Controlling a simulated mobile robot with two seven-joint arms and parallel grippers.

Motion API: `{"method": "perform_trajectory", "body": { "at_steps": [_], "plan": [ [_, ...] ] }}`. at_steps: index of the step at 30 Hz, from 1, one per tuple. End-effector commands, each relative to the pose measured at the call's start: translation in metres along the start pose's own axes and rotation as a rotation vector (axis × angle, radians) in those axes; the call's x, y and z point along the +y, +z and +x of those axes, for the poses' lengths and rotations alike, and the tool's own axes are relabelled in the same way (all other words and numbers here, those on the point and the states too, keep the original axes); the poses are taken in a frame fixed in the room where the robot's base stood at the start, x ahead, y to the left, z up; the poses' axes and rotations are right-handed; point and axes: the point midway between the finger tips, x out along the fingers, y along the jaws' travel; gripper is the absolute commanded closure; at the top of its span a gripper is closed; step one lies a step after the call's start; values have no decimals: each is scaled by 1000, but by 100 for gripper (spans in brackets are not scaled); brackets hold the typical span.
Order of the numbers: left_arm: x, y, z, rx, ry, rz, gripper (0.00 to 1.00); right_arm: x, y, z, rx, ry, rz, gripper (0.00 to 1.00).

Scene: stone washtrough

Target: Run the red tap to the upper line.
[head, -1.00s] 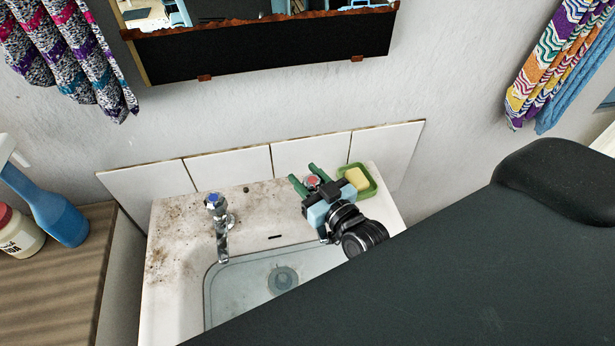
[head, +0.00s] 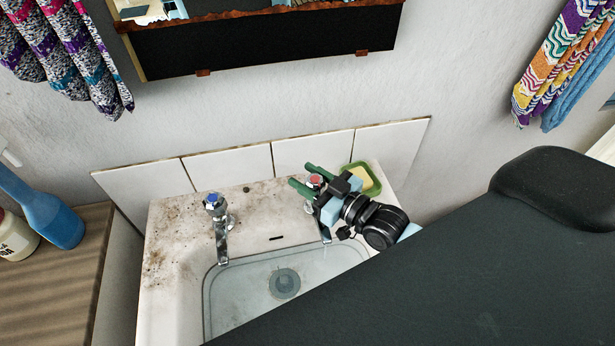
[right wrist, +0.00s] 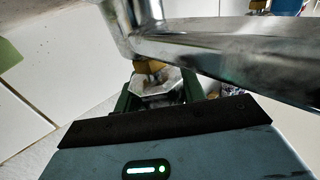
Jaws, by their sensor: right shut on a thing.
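The red tap (head: 315,181), chrome with a red-marked top, stands at the back right of the stone trough (head: 170,245). My right gripper (head: 310,180) is shut on its head, with one green finger on each side. In the right wrist view a metal tap part (right wrist: 156,82) sits between the green fingers, with the chrome spout (right wrist: 240,45) crossing above. In the head view the spout end (head: 326,235) shows over the basin (head: 245,278). A faint pale streak hangs below it; I cannot clearly tell the water level or any line. My left gripper is not in view.
A blue-marked tap (head: 215,205) stands at the back left of the trough. A green soap dish (head: 373,184) with yellow soap sits just right of my right gripper. A wooden counter (head: 60,270) with bottles is at the left. White tiles (head: 230,170) line the wall behind.

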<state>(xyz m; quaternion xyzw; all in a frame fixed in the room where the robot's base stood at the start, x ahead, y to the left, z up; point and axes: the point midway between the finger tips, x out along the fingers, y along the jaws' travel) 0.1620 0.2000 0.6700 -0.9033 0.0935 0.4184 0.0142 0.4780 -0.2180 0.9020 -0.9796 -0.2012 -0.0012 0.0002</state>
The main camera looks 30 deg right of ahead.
Motion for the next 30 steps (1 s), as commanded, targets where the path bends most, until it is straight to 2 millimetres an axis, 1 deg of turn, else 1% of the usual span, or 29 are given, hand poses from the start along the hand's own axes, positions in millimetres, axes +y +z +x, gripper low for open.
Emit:
{"method": "perform_trajectory", "body": {
  "at_steps": [11,12,16,25,28,30],
  "plan": [
    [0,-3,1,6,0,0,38,0,-1,0,-1,-7,0,83],
    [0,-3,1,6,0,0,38,0,0,0,-1,-7,0,55],
    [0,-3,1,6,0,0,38,0,0,0,-1,-7,0,38],
    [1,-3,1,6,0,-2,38,0,0,-2,-3,-7,1,38],
    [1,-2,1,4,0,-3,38,0,2,-8,-5,-6,2,38],
    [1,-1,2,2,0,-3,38,0,2,-16,-4,-6,2,38]
  ]
}}
